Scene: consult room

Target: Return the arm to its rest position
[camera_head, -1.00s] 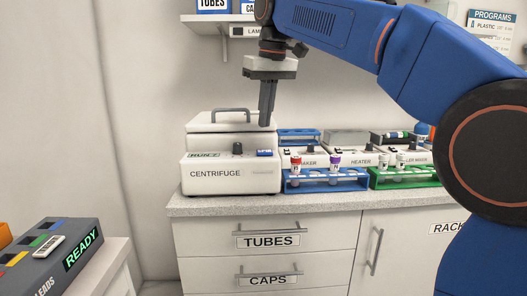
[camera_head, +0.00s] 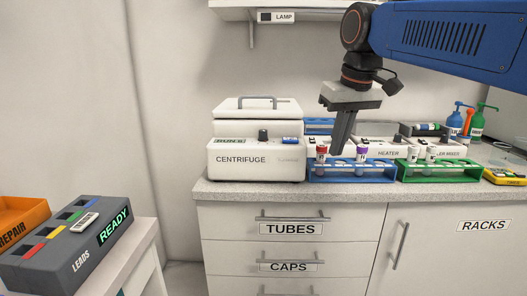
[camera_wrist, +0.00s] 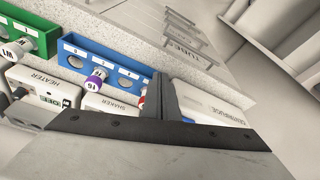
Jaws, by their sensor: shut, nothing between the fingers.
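My gripper (camera_head: 338,152) is shut and empty, pointing down in front of the machines at the back of the counter. In the head view its fingertips overlap the area by the blue rack (camera_head: 375,175), near the red-capped tube (camera_head: 321,153). I cannot tell whether they touch anything. In the wrist view the shut fingers (camera_wrist: 165,95) lie beside the blue rack (camera_wrist: 110,62) and partly hide the red-capped tube. My arm reaches in from the upper right.
The centrifuge (camera_head: 255,160) stands left of the gripper, lid closed. A purple-capped tube (camera_head: 362,153) stands in the blue rack. A green rack (camera_head: 440,173) with white-capped tubes is to the right. The LAMP shelf (camera_head: 235,15) hangs above. A READY box (camera_head: 70,240) sits front left.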

